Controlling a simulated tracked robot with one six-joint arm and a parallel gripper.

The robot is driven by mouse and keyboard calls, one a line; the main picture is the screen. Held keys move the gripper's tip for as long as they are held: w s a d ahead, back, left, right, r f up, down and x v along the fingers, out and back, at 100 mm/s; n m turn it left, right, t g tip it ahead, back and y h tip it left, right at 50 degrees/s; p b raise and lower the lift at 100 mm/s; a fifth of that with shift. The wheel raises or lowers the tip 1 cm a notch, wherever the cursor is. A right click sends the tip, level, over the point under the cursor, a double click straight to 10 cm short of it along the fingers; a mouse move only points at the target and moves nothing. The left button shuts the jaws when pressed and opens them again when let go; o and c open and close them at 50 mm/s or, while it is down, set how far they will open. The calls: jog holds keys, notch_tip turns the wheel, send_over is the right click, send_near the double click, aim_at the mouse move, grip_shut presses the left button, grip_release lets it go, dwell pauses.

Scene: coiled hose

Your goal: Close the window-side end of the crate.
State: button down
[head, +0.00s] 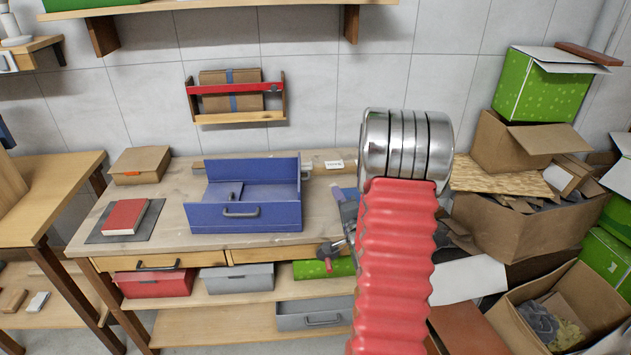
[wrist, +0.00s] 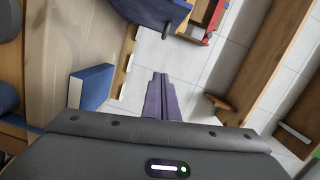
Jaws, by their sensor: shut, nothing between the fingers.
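A blue crate (head: 245,217) stands on the workbench in the head view, with a grey handle on its front. Its back and right walls stand up; its left end looks lower, and flat blue pieces show inside. No window is in view, so I cannot tell which end is the window-side one. Part of a blue box, which looks like the crate, shows at the top edge of the wrist view (wrist: 152,10). My gripper (wrist: 160,77) is shut and empty in the wrist view, its fingers together and apart from that box. My arm hides it in the head view.
The workbench (head: 165,232) also holds a red book (head: 126,216) on a dark mat and a cardboard box (head: 140,164). A vise-like tool (head: 331,250) is at its right front. A wall rack (head: 236,117) hangs behind. Cartons (head: 522,228) crowd the right side.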

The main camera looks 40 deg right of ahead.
jog(key=w+d+f, duration=0.1)
jog(key=w, duration=1)
jog(key=shift+w+d+f, duration=0.15)
jog(key=shift+w+d, duration=0.05)
jog(key=shift+w, duration=0.05)
jog(key=shift+d, duration=0.1)
dwell(0.5)
